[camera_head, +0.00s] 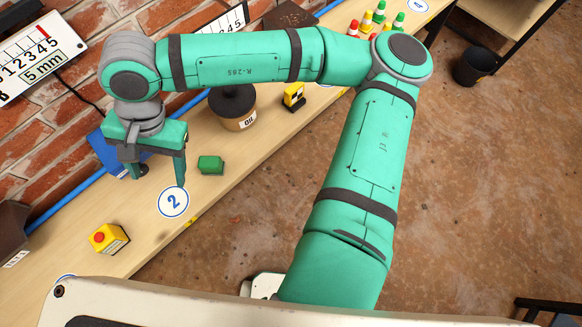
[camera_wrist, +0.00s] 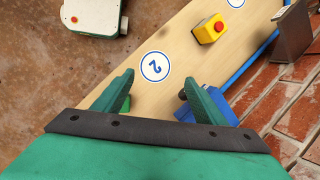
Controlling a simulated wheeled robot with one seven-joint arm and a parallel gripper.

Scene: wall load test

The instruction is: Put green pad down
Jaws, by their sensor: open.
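The green pad (camera_head: 210,165) is a small dark green block on the wooden bench, just right of my gripper in the head view. My gripper (camera_head: 157,174) is open, with its fingers pointing down over the bench and nothing visible between them. The pad lies outside the fingers, beside the right one. In the wrist view my gripper (camera_wrist: 160,80) shows both fingers apart; a bit of brighter green (camera_wrist: 126,104) shows beside the left finger, mostly hidden by it. A round label "2" (camera_head: 173,201) lies on the bench near the fingertips.
A yellow box with a red button (camera_head: 108,238) stands on the bench at lower left. A blue item (camera_head: 106,152) lies behind my gripper by the brick wall. A dark-topped round container (camera_head: 233,107) and a yellow-black block (camera_head: 294,96) stand farther along. Bare bench surrounds label 2.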

